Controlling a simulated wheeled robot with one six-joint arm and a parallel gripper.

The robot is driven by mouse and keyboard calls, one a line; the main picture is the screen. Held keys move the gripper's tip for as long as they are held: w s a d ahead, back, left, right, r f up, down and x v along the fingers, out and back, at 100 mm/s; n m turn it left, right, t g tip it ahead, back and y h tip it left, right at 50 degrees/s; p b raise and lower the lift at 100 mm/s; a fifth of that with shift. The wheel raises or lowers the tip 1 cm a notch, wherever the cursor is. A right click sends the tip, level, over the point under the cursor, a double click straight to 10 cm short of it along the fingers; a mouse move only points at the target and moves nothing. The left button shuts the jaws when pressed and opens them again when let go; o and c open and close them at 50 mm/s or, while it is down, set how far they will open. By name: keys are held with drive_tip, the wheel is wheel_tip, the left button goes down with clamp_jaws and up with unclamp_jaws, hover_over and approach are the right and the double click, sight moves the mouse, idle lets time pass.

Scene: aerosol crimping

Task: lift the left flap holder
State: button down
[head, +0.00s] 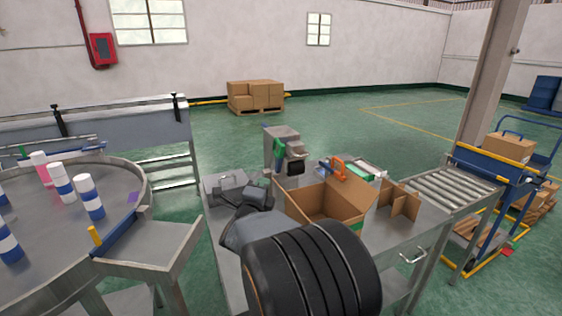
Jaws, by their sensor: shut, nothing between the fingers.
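An open cardboard box (318,203) stands on the metal worktable, with its flaps spread. I cannot clearly make out a left flap holder on it. A small grey metal piece (228,181) lies on the table left of the box and might be one. My gripper (232,201) is low over the table's left part, left of the box and close to that grey piece. It is shut and empty. My own arm hides much of it, the box's near left side and the table's front. I cannot tell whether the gripper touches anything.
A grey machine (282,147) with a green part stands behind the box. An orange tool (339,168) is at the box's far edge. Cardboard dividers (399,203) and a roller conveyor (440,184) are to the right. A round table (60,235) with several bottles is left.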

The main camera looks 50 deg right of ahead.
sight(281, 154)
drive_tip(key=shift+w+d+r+m+g+h+p, duration=0.4)
drive_tip(key=shift+w+d+r+m+p, duration=0.3)
drive_tip(key=shift+d, duration=1.4)
drive_tip(key=shift+w+d+r+m+g+h+p, duration=0.35)
drive_tip(key=shift+w+d+r+g+p, duration=0.35)
drive_tip(key=shift+d, duration=1.35)
drive_tip(key=shift+w+d+r+m+g+h+p, duration=0.2)
drive_tip(key=shift+w+d+r+m+h+p, duration=0.55)
drive_tip(key=shift+d, duration=1.35)
drive_tip(key=shift+w+f+y+b, duration=0.2)
drive_tip(key=shift+y+b, duration=0.2)
